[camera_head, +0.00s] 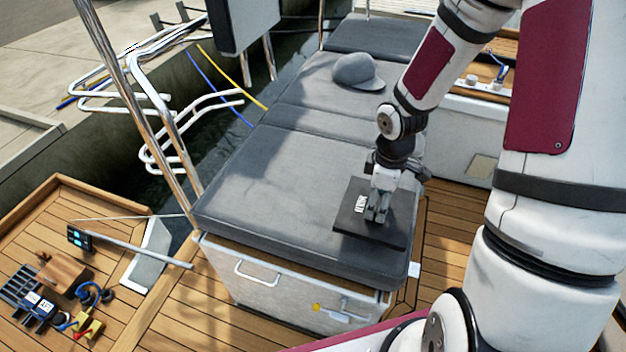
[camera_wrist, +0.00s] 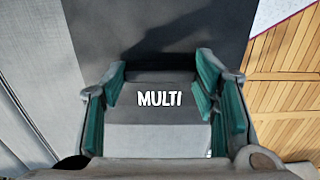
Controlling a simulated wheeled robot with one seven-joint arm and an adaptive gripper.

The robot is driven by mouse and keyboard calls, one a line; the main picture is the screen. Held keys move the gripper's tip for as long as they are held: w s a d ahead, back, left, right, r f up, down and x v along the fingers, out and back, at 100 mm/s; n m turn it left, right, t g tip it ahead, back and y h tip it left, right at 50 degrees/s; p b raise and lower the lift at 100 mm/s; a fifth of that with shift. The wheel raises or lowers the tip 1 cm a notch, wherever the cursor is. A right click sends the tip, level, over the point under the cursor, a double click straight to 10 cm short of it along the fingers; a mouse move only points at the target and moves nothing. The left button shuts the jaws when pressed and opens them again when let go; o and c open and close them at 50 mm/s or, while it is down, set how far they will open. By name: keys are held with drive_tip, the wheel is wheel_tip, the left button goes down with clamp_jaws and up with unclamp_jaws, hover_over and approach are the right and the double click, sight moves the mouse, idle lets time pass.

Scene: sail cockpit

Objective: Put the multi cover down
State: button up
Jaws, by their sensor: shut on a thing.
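The multi cover (camera_head: 350,215) is a flat dark square plate with white lettering, at the near right end of the grey cushion (camera_head: 270,185). In the wrist view the dark cover (camera_wrist: 100,30) carries a raised block marked "MULTI" (camera_wrist: 160,99). My gripper (camera_head: 376,217) points down over the cover and is shut on its raised block; the green finger pads stand on both sides of it in the wrist view (camera_wrist: 163,105). The cover looks level and very close to the cushion. I cannot tell whether it touches. My gripper hides part of it.
A grey cap (camera_head: 358,71) lies farther back on the cushion. The cushion left of the cover is clear. The cushioned locker has a metal handle (camera_head: 257,275). Wooden deck lies beyond its right edge. Several small items, including a wooden block (camera_head: 62,272), lie at lower left.

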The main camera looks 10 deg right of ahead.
drive_tip(key=w+a, duration=0.2)
drive_tip(key=w, duration=0.2)
drive_tip(key=w+a+f, duration=0.1)
drive_tip(key=w+a, duration=0.2)
drive_tip(key=w, duration=0.1)
drive_tip(key=w+a, duration=0.3)
drive_tip(key=w, duration=0.2)
drive_tip(key=shift+f+b, duration=0.3)
drive_tip(key=shift+b, duration=0.05)
drive_tip(key=shift+w+f, duration=0.15)
drive_tip(key=shift+f, duration=1.6)
drive_tip(key=shift+f, duration=0.2)
drive_tip(key=o, duration=1.2)
